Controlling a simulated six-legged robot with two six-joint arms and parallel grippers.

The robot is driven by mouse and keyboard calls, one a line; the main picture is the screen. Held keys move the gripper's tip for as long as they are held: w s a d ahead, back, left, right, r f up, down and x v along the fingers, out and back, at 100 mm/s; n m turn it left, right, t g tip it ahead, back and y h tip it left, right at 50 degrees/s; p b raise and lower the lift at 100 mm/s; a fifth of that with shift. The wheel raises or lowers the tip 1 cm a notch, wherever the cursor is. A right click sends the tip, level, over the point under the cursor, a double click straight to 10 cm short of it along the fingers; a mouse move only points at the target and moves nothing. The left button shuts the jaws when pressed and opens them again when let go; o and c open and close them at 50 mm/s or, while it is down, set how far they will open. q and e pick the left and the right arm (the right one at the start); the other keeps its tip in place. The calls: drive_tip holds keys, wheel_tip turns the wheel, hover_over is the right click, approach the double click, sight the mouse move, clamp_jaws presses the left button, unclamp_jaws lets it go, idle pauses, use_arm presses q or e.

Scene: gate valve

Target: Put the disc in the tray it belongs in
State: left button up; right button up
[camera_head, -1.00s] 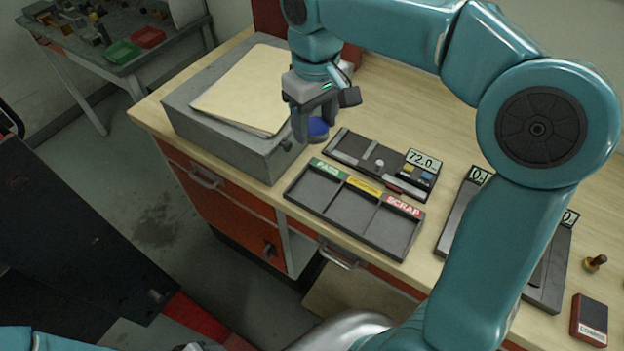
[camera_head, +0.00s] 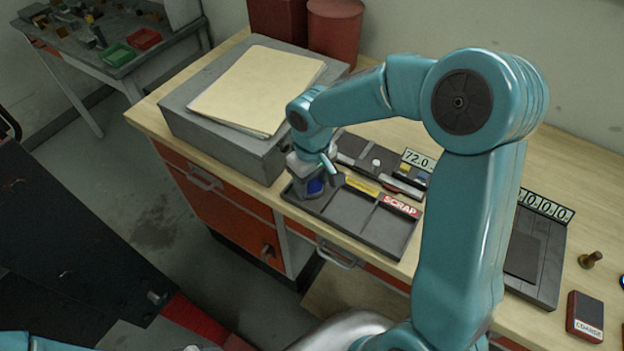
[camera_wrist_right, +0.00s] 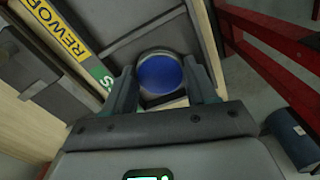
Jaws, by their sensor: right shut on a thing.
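The blue disc (camera_head: 316,187) is between the fingers of my right gripper (camera_head: 311,190), which is shut on it. In the right wrist view the disc (camera_wrist_right: 160,73) shows its round blue face between the two fingertips. The dark sorting tray (camera_head: 346,217) has three compartments. The right one is labelled SCRAP in red, and the middle one has a yellow label that reads REWORK in the wrist view (camera_wrist_right: 57,33). My gripper is low over the left compartment and hides its green label in the head view. I cannot tell whether the disc touches the tray floor.
A grey box (camera_head: 195,131) with folders (camera_head: 262,85) stands left of the tray. To the right are another device with a display (camera_head: 535,260), a brass knob (camera_head: 591,260) and a COARSE block (camera_head: 586,316).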

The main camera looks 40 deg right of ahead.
sight(312, 187)
drive_tip(key=shift+s+a, duration=0.1)
drive_tip(key=shift+f, duration=0.1)
drive_tip(key=o, duration=1.1)
drive_tip(key=shift+c, duration=0.2)
wheel_tip(312, 187, up, 12)
drive_tip(key=shift+r, duration=0.2)
drive_tip(key=shift+s, duration=0.1)
